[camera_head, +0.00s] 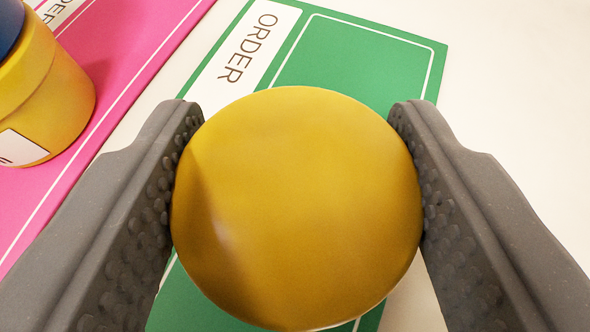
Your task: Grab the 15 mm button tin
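A round, plain yellow tin (297,205) fills the middle of the camera_head view, its smooth circular face toward the camera. No size marking shows on this face, so I cannot tell if it is the 15 mm tin. My gripper (298,190) has one grey, studded finger on each side of the tin. Both finger pads appear to touch its sides. The tin is over a green order mat (375,65); whether it rests on the mat or is lifted cannot be told.
A yellow container (55,105) with a blue top and a white label stands at the upper left on a pink order mat (125,55). The pale table surface (520,90) to the right is clear.

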